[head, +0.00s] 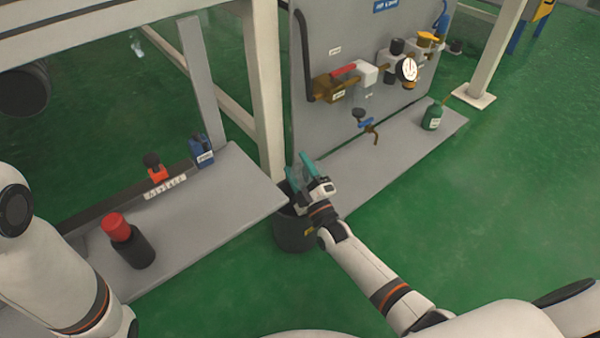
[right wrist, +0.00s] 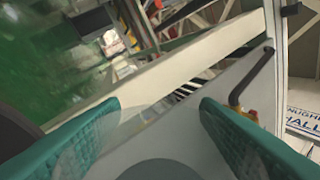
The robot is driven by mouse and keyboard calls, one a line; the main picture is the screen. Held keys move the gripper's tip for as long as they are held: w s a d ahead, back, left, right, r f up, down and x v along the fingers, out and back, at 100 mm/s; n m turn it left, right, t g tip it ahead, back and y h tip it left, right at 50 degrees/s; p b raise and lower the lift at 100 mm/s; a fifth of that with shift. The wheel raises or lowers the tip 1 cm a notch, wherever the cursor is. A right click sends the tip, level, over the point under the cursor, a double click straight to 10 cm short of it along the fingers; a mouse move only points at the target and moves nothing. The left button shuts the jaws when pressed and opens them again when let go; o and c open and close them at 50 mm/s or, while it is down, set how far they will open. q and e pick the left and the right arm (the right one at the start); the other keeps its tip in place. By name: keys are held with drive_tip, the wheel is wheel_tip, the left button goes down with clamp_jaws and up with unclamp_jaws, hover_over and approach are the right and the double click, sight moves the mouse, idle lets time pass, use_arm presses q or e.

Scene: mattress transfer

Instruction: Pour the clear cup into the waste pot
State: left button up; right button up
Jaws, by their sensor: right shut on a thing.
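My right gripper (head: 306,172) has teal fingers and is above the dark waste pot (head: 293,236), which stands on the floor between the two grey shelves. The fingers are shut on the clear cup, which is very hard to see in the head view. In the right wrist view, the cup (right wrist: 158,128) shows as a faint see-through shape between the teal fingers (right wrist: 160,112). The cup's contents cannot be made out. The wrist view is strongly tilted. My gripper and wrist hide part of the pot's mouth. My left arm shows at the left edge, but its gripper is out of view.
A black bottle with a red cap (head: 126,242) stands on the near grey shelf (head: 215,220). An orange item (head: 155,172) and a blue item (head: 202,152) sit behind it. A panel (head: 345,50) with valves and a green bottle (head: 433,117) are beyond. Green floor lies open at right.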

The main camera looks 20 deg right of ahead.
drive_tip(key=n+y, duration=0.2)
drive_tip(key=n, duration=0.1)
drive_tip(key=shift+s+a+r, duration=0.15)
drive_tip(key=shift+a, duration=0.05)
drive_tip(key=n+y, duration=0.1)
drive_tip(key=n, duration=0.2)
drive_tip(key=a+n+g+y, duration=0.1)
drive_tip(key=n+y, duration=0.1)
drive_tip(key=n, duration=0.2)
drive_tip(key=shift+s+a+r, duration=0.2)
drive_tip(key=shift+d, duration=0.1)
drive_tip(key=shift+s+d, duration=0.1)
drive_tip(key=shift+a, duration=0.35)
